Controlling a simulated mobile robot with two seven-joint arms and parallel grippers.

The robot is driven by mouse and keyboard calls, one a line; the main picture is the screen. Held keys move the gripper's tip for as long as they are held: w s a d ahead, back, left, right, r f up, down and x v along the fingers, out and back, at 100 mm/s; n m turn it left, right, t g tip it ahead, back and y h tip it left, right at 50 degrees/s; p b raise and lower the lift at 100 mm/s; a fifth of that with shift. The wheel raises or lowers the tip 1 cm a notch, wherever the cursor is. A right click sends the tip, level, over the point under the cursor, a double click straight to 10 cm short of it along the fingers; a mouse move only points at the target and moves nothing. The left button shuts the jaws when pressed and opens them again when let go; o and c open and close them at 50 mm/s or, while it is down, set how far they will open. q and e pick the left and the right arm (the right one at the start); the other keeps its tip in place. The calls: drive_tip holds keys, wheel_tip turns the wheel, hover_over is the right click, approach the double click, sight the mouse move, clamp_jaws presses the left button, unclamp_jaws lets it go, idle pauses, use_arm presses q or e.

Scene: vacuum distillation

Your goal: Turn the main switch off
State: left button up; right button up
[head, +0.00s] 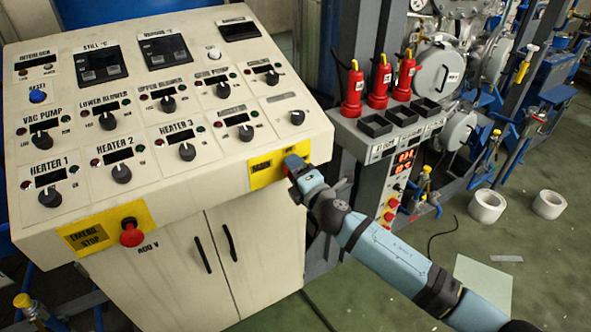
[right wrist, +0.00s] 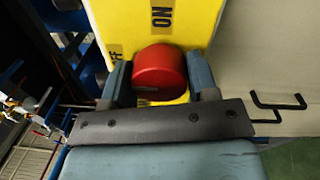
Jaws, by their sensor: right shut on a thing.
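The main switch is a red knob (right wrist: 158,72) on a yellow plate (right wrist: 117,18) on the front edge of the control console, with ON and a partly hidden second label. In the head view the red knob (head: 294,162) shows at the console's right front corner, mostly covered by my right gripper (head: 297,172). In the right wrist view my right gripper (right wrist: 158,82) has one finger on each side of the red knob and is shut on it. The knob's pointer position is hidden. My left gripper is not in view.
The console (head: 130,190) carries several black knobs and displays. A red emergency stop button (head: 131,232) sits at its front left. Red bottles (head: 378,82) stand on a stand to the right. White rolls (head: 487,206) lie on the green floor.

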drive_tip(key=o, duration=0.9)
drive_tip(key=b+v, duration=0.1)
drive_tip(key=v, duration=1.3)
drive_tip(key=shift+w+b, duration=0.1)
drive_tip(key=shift+b, duration=0.25)
drive_tip(key=shift+f, duration=0.1)
